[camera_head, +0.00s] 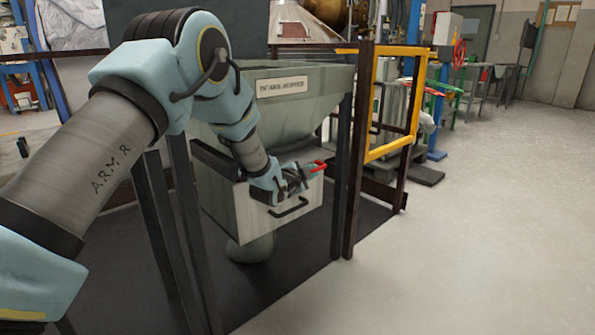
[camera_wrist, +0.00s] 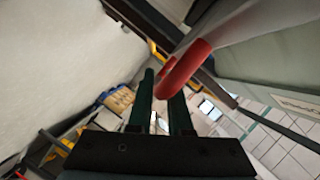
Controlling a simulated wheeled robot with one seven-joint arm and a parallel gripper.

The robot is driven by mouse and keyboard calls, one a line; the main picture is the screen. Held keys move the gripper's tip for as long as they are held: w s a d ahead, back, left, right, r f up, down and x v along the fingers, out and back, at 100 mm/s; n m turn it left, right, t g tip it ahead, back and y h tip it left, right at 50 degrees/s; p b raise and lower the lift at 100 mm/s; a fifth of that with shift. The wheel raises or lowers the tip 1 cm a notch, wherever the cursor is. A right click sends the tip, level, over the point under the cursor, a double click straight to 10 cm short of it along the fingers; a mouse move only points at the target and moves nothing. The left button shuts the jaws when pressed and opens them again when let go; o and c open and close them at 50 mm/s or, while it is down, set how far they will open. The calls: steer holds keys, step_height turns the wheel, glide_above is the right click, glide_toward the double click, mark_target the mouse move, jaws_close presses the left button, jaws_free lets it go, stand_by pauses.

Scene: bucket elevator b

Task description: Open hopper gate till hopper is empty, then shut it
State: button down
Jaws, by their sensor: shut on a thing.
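The grey hopper (camera_head: 318,100), with a label plate on its side, stands on dark legs in the head view. Its inside is hidden, so I cannot tell how full it is. A red gate handle (camera_head: 319,166) sticks out below the hopper. In the wrist view the handle (camera_wrist: 188,62) is a rounded red loop between the fingers. My gripper (camera_head: 306,173) is shut on the red handle, in front of the grey box. The gate plate itself is hidden, so its position cannot be told.
A grey box (camera_head: 250,222) with a black pull handle (camera_head: 289,208) sits under the hopper, above a rounded grey shape (camera_head: 251,249). A yellow-framed guard (camera_head: 374,105) stands just right of the hopper. The concrete floor (camera_head: 460,240) at right is clear.

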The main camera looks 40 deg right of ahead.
steer(key=s, duration=0.4)
steer(key=shift+a, duration=0.1)
steer(key=c, duration=0.8)
jaws_free()
steer(key=shift+c, duration=0.2)
steer(key=shift+w, duration=0.1)
steer(key=shift+a, duration=0.1)
steer(key=v, duration=1)
steer(key=shift+a, duration=0.3)
